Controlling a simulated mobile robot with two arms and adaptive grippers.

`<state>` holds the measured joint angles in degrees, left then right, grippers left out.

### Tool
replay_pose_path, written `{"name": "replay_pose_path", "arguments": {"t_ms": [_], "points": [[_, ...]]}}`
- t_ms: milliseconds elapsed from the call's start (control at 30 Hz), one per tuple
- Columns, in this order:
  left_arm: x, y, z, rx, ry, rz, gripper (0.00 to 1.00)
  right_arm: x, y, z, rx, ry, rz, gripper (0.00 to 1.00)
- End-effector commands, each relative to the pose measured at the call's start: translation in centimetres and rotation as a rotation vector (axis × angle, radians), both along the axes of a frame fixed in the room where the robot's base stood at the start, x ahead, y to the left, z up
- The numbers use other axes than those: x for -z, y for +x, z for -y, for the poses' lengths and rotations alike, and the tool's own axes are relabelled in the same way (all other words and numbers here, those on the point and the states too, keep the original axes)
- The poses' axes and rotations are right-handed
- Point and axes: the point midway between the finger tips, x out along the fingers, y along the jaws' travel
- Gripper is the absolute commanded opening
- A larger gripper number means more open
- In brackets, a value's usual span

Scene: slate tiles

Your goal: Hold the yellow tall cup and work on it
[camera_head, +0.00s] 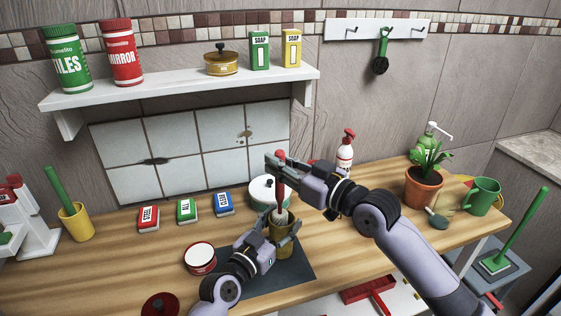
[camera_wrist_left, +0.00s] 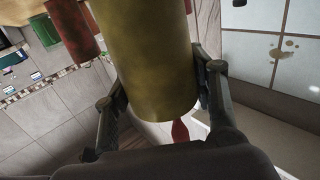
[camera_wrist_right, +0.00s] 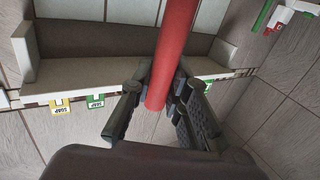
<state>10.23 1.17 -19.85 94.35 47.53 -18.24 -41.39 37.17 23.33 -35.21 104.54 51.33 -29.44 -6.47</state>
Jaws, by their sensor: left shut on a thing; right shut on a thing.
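The yellow tall cup (camera_head: 284,246), a dull, stained yellow, stands roughly upright above the dark mat (camera_head: 240,284). My left gripper (camera_head: 268,243) is shut on its side; the left wrist view shows the cup (camera_wrist_left: 145,62) between both fingers. My right gripper (camera_head: 279,164) is shut on the red handle (camera_head: 281,183) of a brush, held above the cup. The handle also shows in the right wrist view (camera_wrist_right: 172,50). The brush's pale head (camera_head: 281,216) is at the cup's mouth; how deep it sits inside is hidden. Whether the cup touches the mat is unclear.
A white pot (camera_head: 264,190) stands close behind the cup. A red-rimmed round tin (camera_head: 200,258) is to the left. Red, green and blue boxes (camera_head: 187,211) lie behind. A potted plant (camera_head: 423,188) and green mug (camera_head: 483,197) stand at right. A shelf (camera_head: 190,86) hangs above.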

Motion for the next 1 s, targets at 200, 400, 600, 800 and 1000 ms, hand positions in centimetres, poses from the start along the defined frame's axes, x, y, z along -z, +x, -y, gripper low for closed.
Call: {"name": "replay_pose_path", "arguments": {"t_ms": [200,400,600,800,1000], "points": [[0.0,0.0,0.1,0.001,0.000,0.000,0.24,1.6,-0.1,0.1,0.001,-0.001,-0.001,0.00],[0.0,0.0,0.1,0.001,-0.001,-0.001,0.24,3.1,-0.1,0.1,0.000,-0.001,-0.002,0.00],[0.0,0.0,0.1,0.001,-0.001,-0.001,0.24,4.0,-0.1,0.1,0.001,0.000,0.000,0.00],[0.0,0.0,0.0,0.001,-0.001,-0.001,0.24,4.1,-0.1,0.1,0.000,0.000,0.001,0.00],[0.0,0.0,0.0,0.001,-0.001,-0.001,0.24,4.1,-0.2,0.2,0.000,-0.001,0.001,0.00]]}}
